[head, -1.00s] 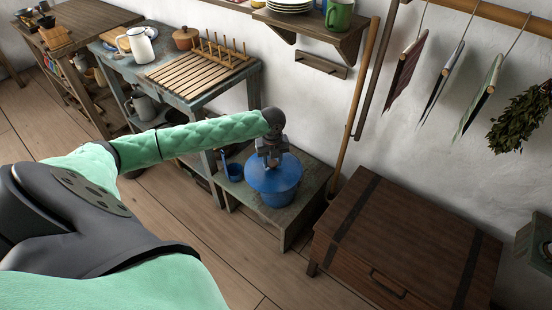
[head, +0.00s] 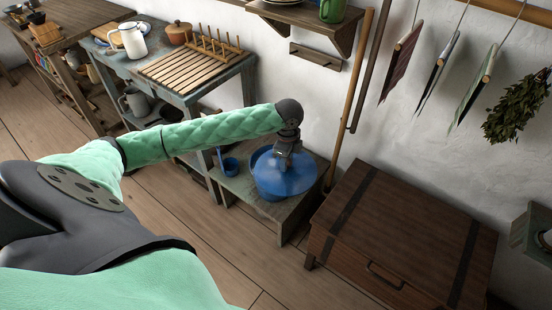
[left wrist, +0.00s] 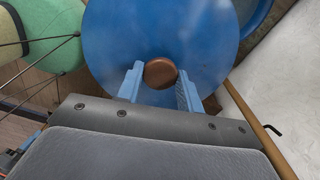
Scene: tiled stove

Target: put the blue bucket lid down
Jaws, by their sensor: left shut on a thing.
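The blue bucket lid (head: 292,178) is a round disc with a brown knob, which shows in the left wrist view (left wrist: 160,72). My left gripper (head: 283,158) is shut on the knob, one finger on each side of it. The lid is tilted in the head view and sits off-centre to the right over the blue bucket (head: 262,187). Part of the bucket's rim shows at the lid's left; the lid hides the rest. I cannot tell whether the lid touches the bucket. My right gripper is not in view.
The bucket stands on a low grey-green bench (head: 236,189), with a small blue mug (head: 230,166) to its left. A wooden chest (head: 405,240) is at the right. A broom handle (head: 350,95) leans on the wall behind. A table with a slatted rack (head: 195,70) stands at the left.

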